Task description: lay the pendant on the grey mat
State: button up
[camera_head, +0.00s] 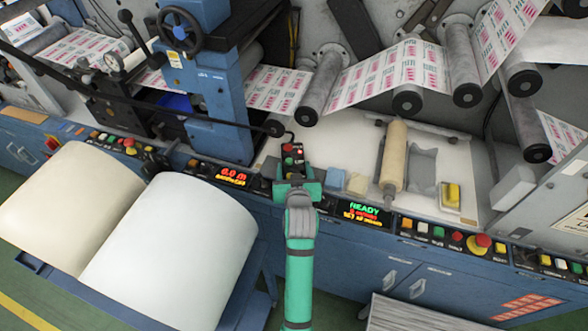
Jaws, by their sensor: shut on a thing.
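The pendant (293,158) is a small dark control box with red and green buttons. It stands out just beyond the tip of my green gripper (296,178), which is shut on it. A dark hook or cable shows at its top end. I cannot tell whether the pendant touches the pale worktop under it. A flat grey patch (423,166), which looks like the grey mat, lies on the worktop to the right, just beyond a tan roller. My gripper's fingers are mostly hidden by its own wrist.
The tan roller (396,156) lies between the pendant and the grey patch. Blue (335,178) and tan (357,183) blocks sit near the front edge, with a yellow-topped item (452,196) at right. Printed web (390,75) and rollers hang behind. Large paper rolls (170,250) stand at left.

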jog(key=o, duration=1.6)
jog(key=v, duration=1.1)
jog(key=shift+s+d+r, duration=0.1)
jog(key=shift+s+r, duration=0.05)
jog(key=shift+s, duration=0.2)
jog(key=s+f+h, duration=0.1)
jog(key=s+f, duration=0.4)
jog(key=s, duration=0.3)
jog(key=s+f, duration=0.5)
jog(key=s, duration=0.4)
jog(key=s+r+t, duration=0.1)
jog(key=s+r, duration=0.2)
jog(key=s, duration=1.5)
jog(key=shift+s+r+m+t, duration=0.15)
jog(key=shift+s+m+t, duration=0.2)
jog(key=shift+m+t, duration=0.05)
